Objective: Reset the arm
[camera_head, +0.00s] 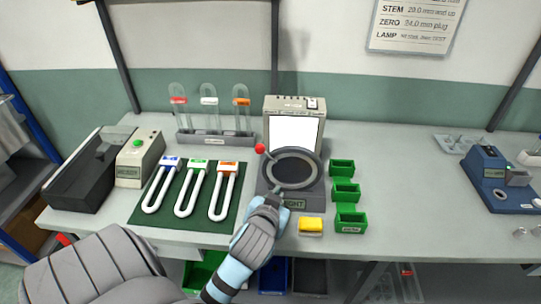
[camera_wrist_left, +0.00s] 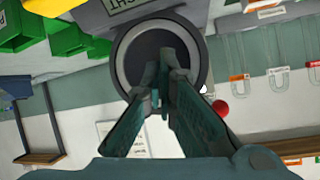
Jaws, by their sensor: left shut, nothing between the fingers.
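My left gripper (camera_head: 274,199) is over the front of the grey device with a round dark ring (camera_head: 292,168), which has a lit white screen behind it and a red ball knob (camera_head: 260,148) at its left. In the left wrist view, my left gripper's fingers (camera_wrist_left: 166,55) are together with nothing between them, in front of the ring (camera_wrist_left: 125,60). The red knob also shows there (camera_wrist_left: 220,107). My right gripper is not in view.
U-shaped tubes (camera_head: 186,190) lie on a green mat (camera_head: 150,219) at left. A rack (camera_head: 215,136) of upright tubes stands behind. Green bins (camera_head: 346,192) and a yellow block (camera_head: 311,224) sit right of the gripper. A blue device (camera_head: 490,180) stands far right. The table between is clear.

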